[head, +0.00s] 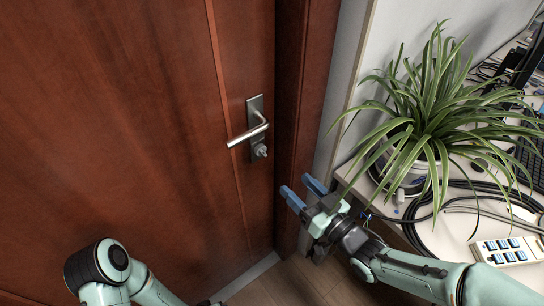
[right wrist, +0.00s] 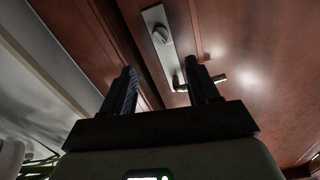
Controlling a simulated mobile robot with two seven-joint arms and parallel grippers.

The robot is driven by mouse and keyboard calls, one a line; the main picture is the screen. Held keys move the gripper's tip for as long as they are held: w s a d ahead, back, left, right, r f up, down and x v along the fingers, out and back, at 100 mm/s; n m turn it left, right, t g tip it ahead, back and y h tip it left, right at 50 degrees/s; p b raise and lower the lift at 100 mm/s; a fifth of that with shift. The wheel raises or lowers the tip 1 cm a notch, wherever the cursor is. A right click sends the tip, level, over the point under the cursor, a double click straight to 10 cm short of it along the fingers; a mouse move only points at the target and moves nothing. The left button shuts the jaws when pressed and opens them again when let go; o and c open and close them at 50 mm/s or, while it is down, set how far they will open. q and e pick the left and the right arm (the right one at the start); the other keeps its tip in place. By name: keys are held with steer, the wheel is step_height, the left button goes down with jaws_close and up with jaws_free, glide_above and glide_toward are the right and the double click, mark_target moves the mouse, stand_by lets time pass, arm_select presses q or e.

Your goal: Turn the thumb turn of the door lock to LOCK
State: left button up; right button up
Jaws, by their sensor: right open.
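The door lock is a silver plate (head: 255,106) on a reddish-brown wooden door (head: 130,120). A lever handle (head: 247,134) points left from it, and a small round thumb turn (head: 260,150) sits below the lever. In the right wrist view the plate shows at the top with the thumb turn (right wrist: 160,35); its turn position is too small to tell. My right gripper (head: 300,190) is open and empty, below and right of the thumb turn, apart from it. Its two fingers (right wrist: 161,82) point toward the door. My left arm shows at bottom left; its gripper is out of view.
A door frame (head: 302,90) stands right of the lock. At the right, a desk holds a leafy potted plant (head: 435,105), cables and a white power strip (head: 503,251). Leaves hang near my right forearm. The space before the lock is clear.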

mark_target(265, 155)
steer(key=b+x, duration=0.1)
steer(key=x, duration=1)
steer(key=shift+a+f, duration=0.1)
arm_select(q)
steer(key=shift+w+a+f, duration=0.15)
steer(key=shift+a+f, duration=0.25)
steer(key=shift+f, duration=0.35)
arm_select(e)
steer(key=shift+w+a, duration=0.35)
steer(key=shift+w, duration=0.25)
steer(key=c, duration=1)
